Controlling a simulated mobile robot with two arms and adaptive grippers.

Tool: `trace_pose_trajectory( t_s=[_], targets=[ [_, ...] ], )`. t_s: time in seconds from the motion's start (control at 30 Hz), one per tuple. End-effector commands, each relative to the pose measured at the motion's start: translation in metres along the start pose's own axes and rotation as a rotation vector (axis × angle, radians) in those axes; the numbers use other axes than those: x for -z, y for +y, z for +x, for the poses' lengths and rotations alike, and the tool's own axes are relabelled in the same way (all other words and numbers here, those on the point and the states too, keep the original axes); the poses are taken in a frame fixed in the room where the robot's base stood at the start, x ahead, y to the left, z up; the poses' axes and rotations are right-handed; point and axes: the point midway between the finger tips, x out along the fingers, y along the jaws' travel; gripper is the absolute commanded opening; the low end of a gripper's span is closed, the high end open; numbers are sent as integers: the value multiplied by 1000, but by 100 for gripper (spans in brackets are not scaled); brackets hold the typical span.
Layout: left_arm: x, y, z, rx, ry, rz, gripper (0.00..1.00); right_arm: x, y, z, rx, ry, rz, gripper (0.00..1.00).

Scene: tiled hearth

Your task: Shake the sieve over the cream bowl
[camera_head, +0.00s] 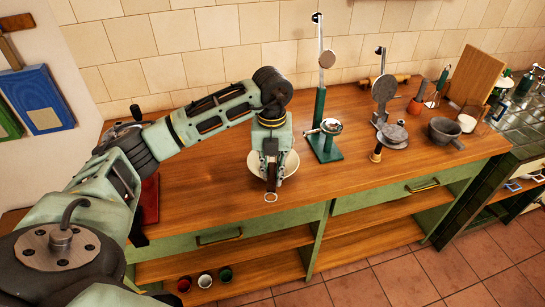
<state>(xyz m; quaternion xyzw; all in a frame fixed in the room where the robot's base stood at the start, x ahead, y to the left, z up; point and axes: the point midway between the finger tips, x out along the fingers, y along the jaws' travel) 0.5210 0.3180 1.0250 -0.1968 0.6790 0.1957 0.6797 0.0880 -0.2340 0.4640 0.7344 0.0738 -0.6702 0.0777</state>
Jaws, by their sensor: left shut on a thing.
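My left gripper (271,163) points down over the worktop and is shut on the sieve. Only what looks like the sieve's short brown handle (271,184) shows below the fingers, with a pale ring (271,197) at its near end. The rest of the sieve is hidden by the gripper. The cream bowl (290,164) stands on the worktop right behind the gripper, its rim showing to both sides. The gripper hides the middle of the bowl, so I cannot see what is in it. My right gripper is not in view.
A green stand (321,145) with a tall rod rises just right of the bowl. Farther right on the wooden worktop (335,182) are a round hinged iron (384,91), a grey mortar (444,131) and a wooden board (478,76). The front strip of worktop is clear.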

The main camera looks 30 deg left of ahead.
Motion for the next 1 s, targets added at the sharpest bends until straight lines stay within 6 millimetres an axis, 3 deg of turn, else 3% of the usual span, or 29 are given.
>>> trace_pose_trajectory(
  t_s=[0.6, 1.0],
  targets=[
    [-1, 0, -40, 1, -2, 0, 0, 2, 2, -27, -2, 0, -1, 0],
    [0, -1, -41, 1, -2, 14, 0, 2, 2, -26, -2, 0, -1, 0]
  ],
)
